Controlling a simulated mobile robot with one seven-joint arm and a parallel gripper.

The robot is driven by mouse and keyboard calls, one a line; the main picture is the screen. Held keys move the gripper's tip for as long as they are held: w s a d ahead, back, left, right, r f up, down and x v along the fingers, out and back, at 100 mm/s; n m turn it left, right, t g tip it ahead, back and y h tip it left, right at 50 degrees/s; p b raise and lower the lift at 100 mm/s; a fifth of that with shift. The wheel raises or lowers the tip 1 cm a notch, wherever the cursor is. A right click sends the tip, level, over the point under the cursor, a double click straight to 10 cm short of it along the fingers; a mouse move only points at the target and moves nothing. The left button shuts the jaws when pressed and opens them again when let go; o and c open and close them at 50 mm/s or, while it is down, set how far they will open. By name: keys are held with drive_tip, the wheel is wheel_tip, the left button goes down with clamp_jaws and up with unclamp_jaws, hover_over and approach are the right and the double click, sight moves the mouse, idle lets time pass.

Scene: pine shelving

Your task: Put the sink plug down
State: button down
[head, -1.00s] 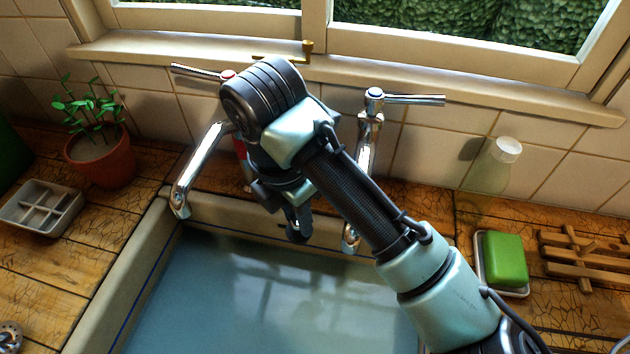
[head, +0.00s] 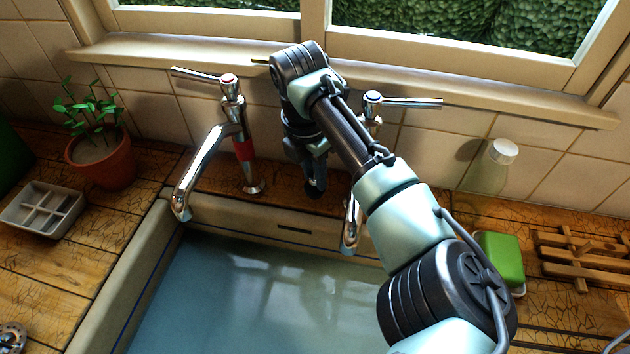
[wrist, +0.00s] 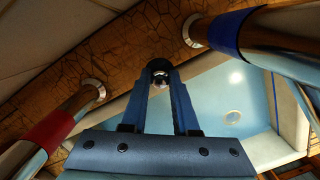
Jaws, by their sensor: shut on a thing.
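My gripper (head: 314,188) points down over the wooden ledge behind the sink, between the two taps. In the wrist view its blue fingers (wrist: 160,72) are shut on a small dark piece with a shiny metal part, the sink plug (wrist: 160,81). Most of the plug is hidden between the fingertips, and I cannot make it out in the head view. I cannot tell whether it touches the ledge. The sink (head: 250,300) lies in front and looks full of bluish water.
A red-banded tap (head: 243,150) stands left of my gripper; another tap (head: 372,105) stands close on its right, partly behind my arm. A potted plant (head: 100,160) and divided tray (head: 42,209) are left. Green soap (head: 502,255), a bottle (head: 490,170) and wooden rack (head: 585,258) are right.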

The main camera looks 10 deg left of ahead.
sight(315, 185)
wheel_tip(315, 185, down, 3)
drive_tip(key=shift+r, duration=0.1)
drive_tip(key=shift+w+f, duration=0.2)
drive_tip(key=shift+f, duration=0.15)
drive_tip(key=shift+f, duration=0.2)
drive_tip(key=c, duration=0.7)
unclamp_jaws()
drive_tip(key=shift+r, duration=0.15)
drive_tip(key=r, duration=0.8)
drive_tip(key=s+r, duration=0.1)
drive_tip(key=r, duration=0.3)
drive_tip(key=shift+s+a, duration=0.1)
drive_tip(key=shift+a, duration=0.3)
